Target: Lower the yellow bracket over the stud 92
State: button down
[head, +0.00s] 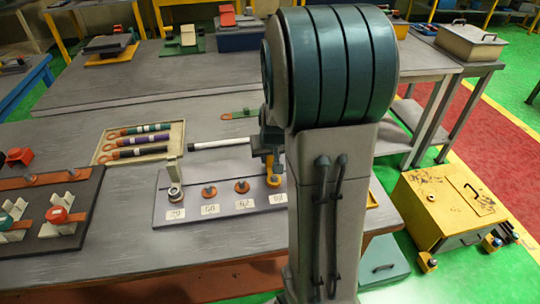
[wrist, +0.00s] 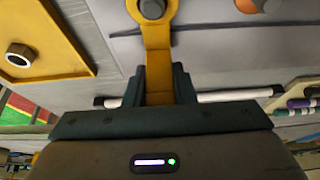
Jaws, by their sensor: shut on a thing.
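The yellow bracket is a flat strip with a ring end; it shows in the wrist view (wrist: 156,50) and in the head view (head: 273,180). My gripper (wrist: 158,92) is shut on its strip. The gripper also shows in the head view (head: 271,140), partly behind my arm. The ring is at the rightmost visible stud of the grey plate (head: 225,190), beside a label (head: 278,198) too small to read surely. In the wrist view a grey round stud top (wrist: 152,8) shows inside the ring. Whether the ring touches the plate, I cannot tell.
A white rod (head: 220,143) lies behind. A yellow tray with a nut (wrist: 19,56) is beside the plate.

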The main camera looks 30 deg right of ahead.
jog(key=shift+f, duration=0.25)
jog(key=c, duration=1.1)
grip_release()
jog(key=shift+r, duration=0.15)
jog(key=shift+r+p, duration=2.3)
jog(key=shift+r, duration=1.1)
